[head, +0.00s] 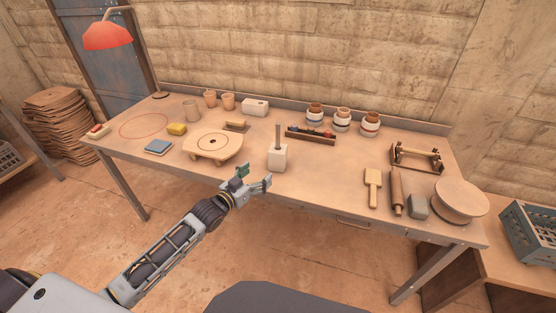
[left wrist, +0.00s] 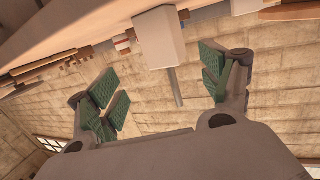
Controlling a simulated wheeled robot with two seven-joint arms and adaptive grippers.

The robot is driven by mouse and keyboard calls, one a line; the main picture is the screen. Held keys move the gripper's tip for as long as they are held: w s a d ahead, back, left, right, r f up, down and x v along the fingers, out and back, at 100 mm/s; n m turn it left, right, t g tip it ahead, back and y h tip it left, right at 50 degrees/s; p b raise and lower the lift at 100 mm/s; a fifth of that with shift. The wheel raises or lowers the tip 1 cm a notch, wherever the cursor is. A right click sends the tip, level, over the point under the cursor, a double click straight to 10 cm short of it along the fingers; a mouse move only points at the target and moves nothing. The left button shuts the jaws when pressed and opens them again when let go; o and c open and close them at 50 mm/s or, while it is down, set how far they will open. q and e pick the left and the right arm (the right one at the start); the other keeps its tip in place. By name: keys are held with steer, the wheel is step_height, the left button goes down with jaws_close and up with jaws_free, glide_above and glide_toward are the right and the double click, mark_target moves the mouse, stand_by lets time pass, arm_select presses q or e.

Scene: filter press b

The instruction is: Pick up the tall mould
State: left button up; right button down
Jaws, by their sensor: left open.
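The tall mould appears to be the pale, blocky piece (head: 277,160) with a thin grey rod standing up from its top. It stands upright near the front edge of the table, at the middle. My left gripper (head: 255,178) is open and empty, just in front of the table edge and a little left of the block. In the left wrist view, the block (left wrist: 160,38) looks upside down, beyond and between the open green-padded fingers (left wrist: 162,88), with its rod pointing down. The fingers do not touch it. My right gripper is not in view.
A round wooden wheel stand (head: 213,145) is left of the block. Behind the block is a dark rack (head: 310,135) with small coloured items. A wooden paddle (head: 372,188) and rolling pin (head: 397,193) lie to the right. The table (head: 325,178) is clear just right of the block.

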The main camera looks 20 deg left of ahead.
mark_target(272, 152)
arm_select(q)
steer(key=shift+w+a+r+t+h, duration=0.15)
steer(key=shift+w+a+r+t, duration=0.15)
steer(key=shift+r, duration=0.25)
steer(key=shift+w+a+r+t+h, duration=0.2)
steer(key=shift+w+a+r, duration=0.2)
steer(key=shift+r, duration=0.15)
steer(key=shift+w+d, duration=0.1)
steer(key=shift+w, duration=0.05)
steer(key=shift+x, duration=1.6)
steer(key=shift+b+x, duration=0.3)
steer(key=shift+x, duration=0.85)
steer(key=shift+w+d, duration=0.15)
steer(key=shift+w, duration=0.4)
steer(key=shift+x, duration=0.75)
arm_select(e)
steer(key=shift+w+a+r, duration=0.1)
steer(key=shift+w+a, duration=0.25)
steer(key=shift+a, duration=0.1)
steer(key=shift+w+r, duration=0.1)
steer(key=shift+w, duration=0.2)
